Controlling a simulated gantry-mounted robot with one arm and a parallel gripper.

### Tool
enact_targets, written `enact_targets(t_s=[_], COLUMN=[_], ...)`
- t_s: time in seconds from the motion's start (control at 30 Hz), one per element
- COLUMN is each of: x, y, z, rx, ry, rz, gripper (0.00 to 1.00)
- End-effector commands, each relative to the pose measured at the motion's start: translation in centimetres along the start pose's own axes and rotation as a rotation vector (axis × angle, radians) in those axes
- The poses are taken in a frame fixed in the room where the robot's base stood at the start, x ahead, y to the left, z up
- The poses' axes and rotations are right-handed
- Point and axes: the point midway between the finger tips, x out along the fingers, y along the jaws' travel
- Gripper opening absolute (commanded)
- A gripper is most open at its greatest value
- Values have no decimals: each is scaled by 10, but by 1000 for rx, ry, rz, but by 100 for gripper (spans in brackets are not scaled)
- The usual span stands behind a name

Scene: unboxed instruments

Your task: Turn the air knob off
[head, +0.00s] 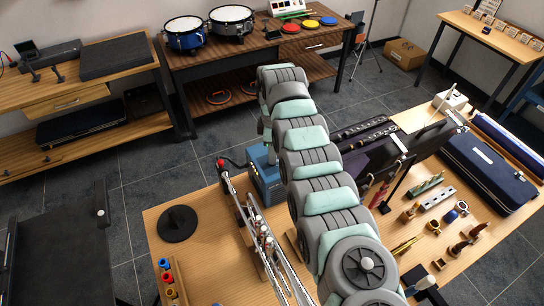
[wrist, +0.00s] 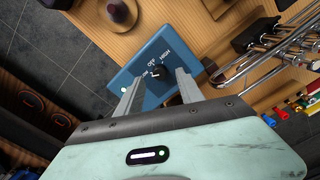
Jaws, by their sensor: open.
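The blue air unit (wrist: 152,57) lies under my gripper in the wrist view, its top panel facing the camera. The air knob (wrist: 155,72) is small and dark with a pale pointer mark; printed words including OFF and HIGH surround it. The pointer's exact setting is too small to tell. My gripper (wrist: 160,76) is open, one finger on each side of the knob area, with nothing between them; contact cannot be told. In the head view the blue unit (head: 264,174) stands on the wooden table, partly hidden by my arm, which also hides the gripper and knob.
A silver trumpet-like instrument (wrist: 265,55) lies close to the unit's right in the wrist view. A black round stand base (head: 177,223) sits on the table (head: 150,215). Mouthpieces, small parts and a dark blue case (head: 487,172) crowd the table's right side.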

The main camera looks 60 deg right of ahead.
Motion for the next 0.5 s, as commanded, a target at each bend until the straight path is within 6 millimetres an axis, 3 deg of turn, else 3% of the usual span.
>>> enact_targets(t_s=[0.2, 0.5], x=[27, 34], y=[0, 0], z=[-1, -1], rx=[-1, -1], ry=[0, 1], rz=[1, 3], gripper=[44, 44])
